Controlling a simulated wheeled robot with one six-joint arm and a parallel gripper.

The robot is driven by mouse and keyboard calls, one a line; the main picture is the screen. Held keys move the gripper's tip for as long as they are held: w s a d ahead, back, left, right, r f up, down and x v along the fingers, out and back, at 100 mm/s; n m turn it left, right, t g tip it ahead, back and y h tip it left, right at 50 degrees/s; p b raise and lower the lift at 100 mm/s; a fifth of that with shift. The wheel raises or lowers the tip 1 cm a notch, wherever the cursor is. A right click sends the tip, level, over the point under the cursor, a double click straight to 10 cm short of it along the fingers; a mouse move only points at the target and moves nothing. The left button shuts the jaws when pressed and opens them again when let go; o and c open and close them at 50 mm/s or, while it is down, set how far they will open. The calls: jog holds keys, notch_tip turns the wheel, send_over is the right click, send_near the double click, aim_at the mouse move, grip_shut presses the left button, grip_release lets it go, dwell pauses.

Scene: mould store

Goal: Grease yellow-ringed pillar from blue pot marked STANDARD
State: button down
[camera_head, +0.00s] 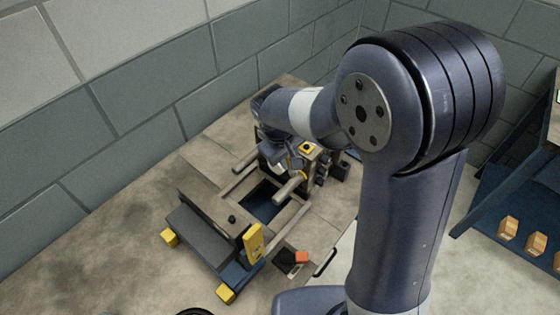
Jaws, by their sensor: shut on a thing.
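My gripper (284,156) is at the far end of my arm, low over the back of an open mould (222,207). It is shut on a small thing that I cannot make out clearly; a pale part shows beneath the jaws. Pale pillars lie across the mould: one at its left (245,162) and one in front of the gripper (290,187). A yellowish patch shows near the gripper, but I cannot tell whether it is a ring on a pillar. I cannot tell whether the held thing touches a pillar. No blue pot marked STANDARD can be made out.
A yellow block (253,243) stands up at the mould's front, with yellow feet (226,293) below. An orange-topped thing (302,257) lies to its right. A blue shelf (507,205) with wooden blocks is at right. Block walls (140,85) close off the back.

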jog(key=shift+w+d+f, duration=0.65)
jog(key=shift+w+f, duration=0.05)
jog(key=shift+w, duration=0.05)
jog(key=s+a+r+p, duration=0.1)
jog(key=s+a+r, duration=0.2)
jog(key=s+a, duration=0.2)
jog(key=shift+s+a+r, duration=0.2)
jog(key=shift+s+r, duration=0.1)
jog(key=shift+s, duration=0.6)
